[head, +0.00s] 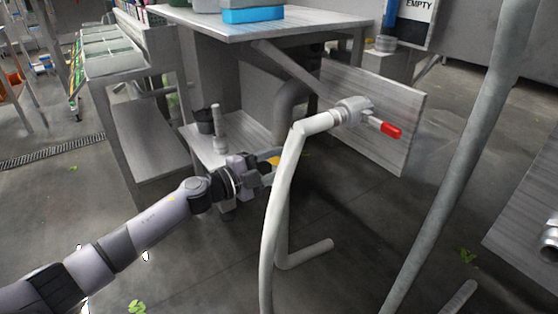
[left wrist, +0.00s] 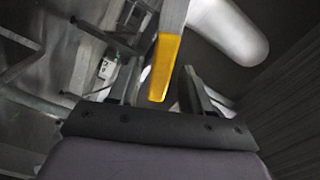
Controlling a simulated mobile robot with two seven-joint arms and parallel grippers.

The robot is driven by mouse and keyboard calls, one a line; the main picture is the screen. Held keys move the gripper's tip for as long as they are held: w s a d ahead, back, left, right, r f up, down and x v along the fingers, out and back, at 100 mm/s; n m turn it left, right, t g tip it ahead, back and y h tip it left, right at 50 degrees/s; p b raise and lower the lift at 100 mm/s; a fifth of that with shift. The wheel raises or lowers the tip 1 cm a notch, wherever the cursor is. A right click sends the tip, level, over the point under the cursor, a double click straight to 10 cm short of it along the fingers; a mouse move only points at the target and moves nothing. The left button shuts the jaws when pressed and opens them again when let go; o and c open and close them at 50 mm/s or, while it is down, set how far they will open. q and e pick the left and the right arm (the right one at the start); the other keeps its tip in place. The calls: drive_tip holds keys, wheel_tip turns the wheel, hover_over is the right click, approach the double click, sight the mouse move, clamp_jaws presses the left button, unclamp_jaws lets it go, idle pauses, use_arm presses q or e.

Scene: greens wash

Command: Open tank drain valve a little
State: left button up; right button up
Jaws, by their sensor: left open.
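My left gripper (head: 272,165) reaches in from the left, below the steel table and just left of a pale upright pipe. It is open. A yellow-ended lever (left wrist: 164,70) lies between its fingers (left wrist: 160,90) in the left wrist view; I cannot tell whether they touch it. The lever's yellow end (head: 275,161) shows only partly in the head view. A second valve (head: 353,109) with a red handle (head: 390,129) sits at the pipe's upper right end, apart from the gripper. Which valve is the tank drain is not labelled. My right gripper is out of view.
The pale pipe (head: 278,210) stands close right of the gripper. The steel table (head: 215,24) overhangs behind, with a lower shelf (head: 190,137) holding a dark cup (head: 205,122). A grey pole (head: 455,165) slants at the right. The floor at lower left is open.

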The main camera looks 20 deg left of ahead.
sight(277, 162)
use_arm(q)
drive_tip(key=v, duration=0.4)
drive_tip(key=shift+p, duration=0.35)
drive_tip(key=shift+v, duration=0.85)
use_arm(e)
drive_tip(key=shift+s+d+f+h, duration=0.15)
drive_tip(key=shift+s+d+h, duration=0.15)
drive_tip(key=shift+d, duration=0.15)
